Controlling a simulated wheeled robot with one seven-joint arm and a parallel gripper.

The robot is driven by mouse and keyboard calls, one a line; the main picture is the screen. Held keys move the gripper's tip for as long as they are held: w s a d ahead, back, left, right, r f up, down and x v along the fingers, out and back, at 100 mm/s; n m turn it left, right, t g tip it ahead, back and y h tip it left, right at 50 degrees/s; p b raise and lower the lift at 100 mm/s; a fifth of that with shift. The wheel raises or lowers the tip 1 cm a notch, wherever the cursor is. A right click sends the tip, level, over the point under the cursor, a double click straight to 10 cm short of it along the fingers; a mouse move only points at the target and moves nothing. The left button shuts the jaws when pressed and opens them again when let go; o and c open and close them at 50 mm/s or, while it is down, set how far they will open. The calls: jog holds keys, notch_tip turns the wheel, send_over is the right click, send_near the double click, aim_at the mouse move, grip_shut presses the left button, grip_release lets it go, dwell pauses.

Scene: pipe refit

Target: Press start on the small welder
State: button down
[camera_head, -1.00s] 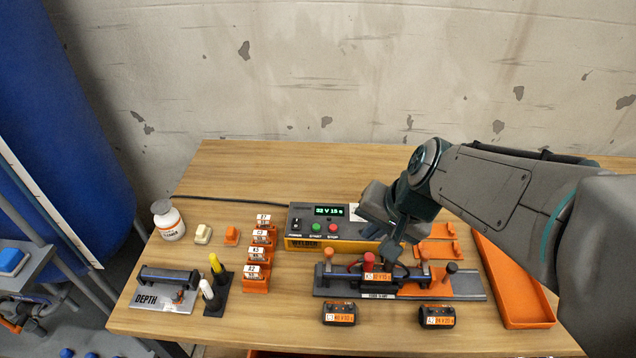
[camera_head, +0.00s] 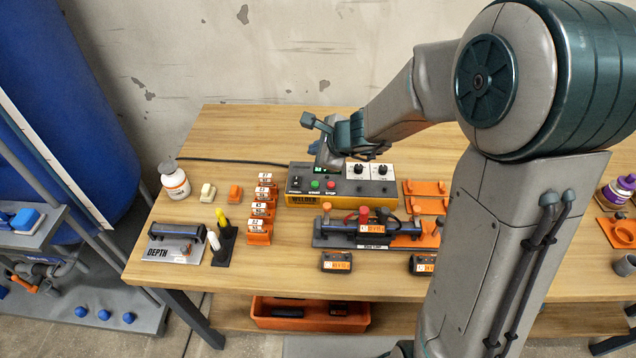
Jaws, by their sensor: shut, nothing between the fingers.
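The small welder (camera_head: 350,199) is a dark box with a yellow front on the workbench, its panel facing me. The green start button (camera_head: 315,185) sits on the panel, with a red stop button (camera_head: 331,185) just right of it and a black switch (camera_head: 297,183) to its left. My gripper (camera_head: 326,163) is shut and empty, over the back of the panel behind the buttons, and hides most of the lit display. It appears apart from the start button, though the exact height gap is hard to tell. The start button is in plain view.
A clamp fixture (camera_head: 375,243) with red and black knobs stands in front of the welder. Orange labelled blocks (camera_head: 262,215) stand to its left, a white bottle (camera_head: 175,183) farther left. Orange holders (camera_head: 427,187) lie right. My arm covers the bench's right part.

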aim_at(315, 184)
jog(key=shift+w+d+f, duration=0.15)
jog(key=shift+d+f, duration=0.05)
jog(key=shift+d, duration=0.05)
notch_tip(315, 184, down, 9)
jog(key=b, duration=0.8)
jog(key=shift+r, duration=0.2)
jog(key=shift+f+b, duration=0.15)
jog(key=shift+b, duration=0.2)
dwell(1.5)
jog(key=shift+f+b, duration=0.25)
jog(key=shift+b, duration=0.1)
jog(key=shift+f+b, duration=0.5)
jog(key=shift+b, duration=0.05)
dwell(0.7)
jog(key=shift+r, duration=0.15)
jog(key=shift+r+p, duration=0.7)
jog(key=shift+r, duration=0.05)
